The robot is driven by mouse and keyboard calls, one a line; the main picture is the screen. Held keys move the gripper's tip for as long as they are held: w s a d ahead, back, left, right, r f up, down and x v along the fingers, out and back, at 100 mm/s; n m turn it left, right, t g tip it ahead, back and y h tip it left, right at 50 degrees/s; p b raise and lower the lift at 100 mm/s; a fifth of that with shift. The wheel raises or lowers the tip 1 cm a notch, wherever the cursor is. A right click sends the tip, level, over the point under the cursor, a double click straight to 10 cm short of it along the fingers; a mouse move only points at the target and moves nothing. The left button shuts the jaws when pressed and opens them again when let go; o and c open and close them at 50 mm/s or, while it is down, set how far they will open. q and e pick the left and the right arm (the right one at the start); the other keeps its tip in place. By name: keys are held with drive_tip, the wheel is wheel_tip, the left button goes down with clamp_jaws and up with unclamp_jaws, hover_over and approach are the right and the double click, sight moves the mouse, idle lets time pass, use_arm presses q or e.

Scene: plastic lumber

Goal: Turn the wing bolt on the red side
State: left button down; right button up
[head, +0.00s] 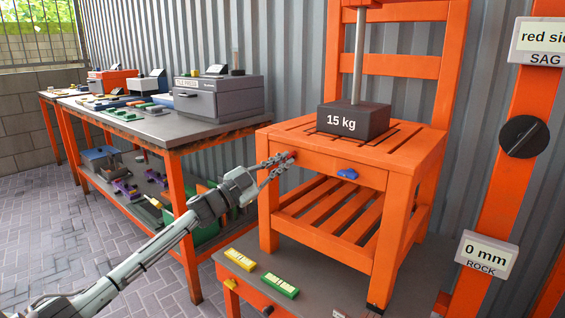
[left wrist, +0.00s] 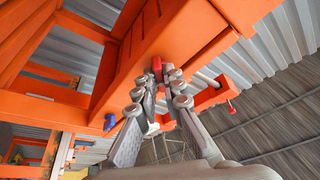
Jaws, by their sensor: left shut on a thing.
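An orange slatted chair (head: 330,160) stands on a grey platform, with a dark 15 kg weight (head: 352,120) on its seat. My left gripper (head: 282,160) reaches the left end of the seat's front rail. In the left wrist view my left gripper (left wrist: 164,76) is shut on the red wing bolt (left wrist: 157,65); only part of the bolt shows between the fingertips. The blue wing bolt (head: 347,173) sits further right on the same rail, apart from the gripper; it also shows in the left wrist view (left wrist: 109,122). My right gripper is not in view.
A sign reading "red side, SAG" (head: 545,40), a black dial (head: 523,136) and a "0 mm ROCK" display (head: 486,254) are on an orange post at right. Yellow (head: 240,260) and green (head: 279,285) blocks lie before the chair. A cluttered workbench (head: 170,125) stands left.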

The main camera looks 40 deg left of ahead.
use_arm(q)
drive_tip(key=m+g, duration=0.1)
drive_tip(key=m, duration=0.2)
drive_tip(key=m+g+p, duration=0.1)
drive_tip(key=m, duration=0.2)
drive_tip(key=r+m+g+h+p, duration=0.1)
drive_tip(key=m, duration=0.1)
drive_tip(key=shift+a+m, duration=0.25)
drive_tip(key=shift+m, duration=0.15)
drive_tip(key=shift+m+g+p, duration=0.6)
drive_tip(key=shift+m, duration=0.3)
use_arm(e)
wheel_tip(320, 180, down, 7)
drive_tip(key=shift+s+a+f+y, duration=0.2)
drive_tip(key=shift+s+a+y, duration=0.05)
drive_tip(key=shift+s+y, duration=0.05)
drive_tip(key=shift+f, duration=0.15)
use_arm(q)
drive_tip(key=c, duration=1.6)
unclamp_jaws()
drive_tip(key=shift+d+f, duration=0.1)
drive_tip(key=shift+c, duration=0.2)
